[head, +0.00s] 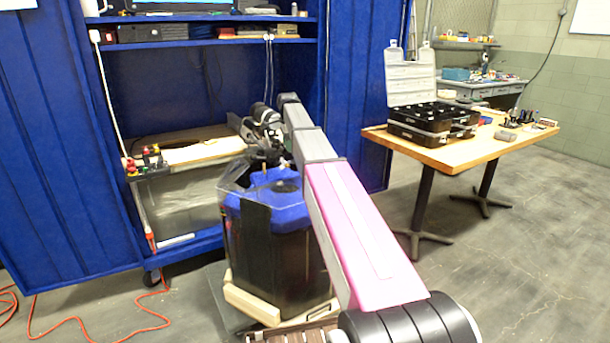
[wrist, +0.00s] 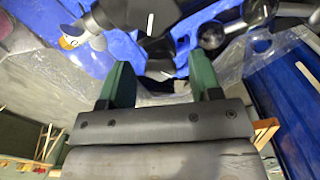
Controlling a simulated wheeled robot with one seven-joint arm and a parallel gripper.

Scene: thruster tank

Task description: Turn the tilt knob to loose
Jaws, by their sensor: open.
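The tank (head: 285,265) is a dark, many-sided vessel with a blue lid (head: 262,215); the blue also fills the top of the wrist view (wrist: 125,48). In the wrist view, a black knob-like part with a white line (wrist: 150,22) lies beyond my fingertips, roughly between them; I cannot tell for certain that it is the tilt knob. My gripper (wrist: 160,70) has two green fingers, spread apart with nothing gripped between them. A round black ball (wrist: 212,35) is just past the right finger. In the head view, my arm hides part of the tank top and the fingers are unclear.
Clear plastic sheeting (wrist: 262,62) hangs around the lid. A blue cabinet (head: 60,130) with shelves stands behind the tank. A wooden table (head: 450,158) with a black case (head: 425,128) is at right. An orange cord (head: 100,325) lies on the floor at left.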

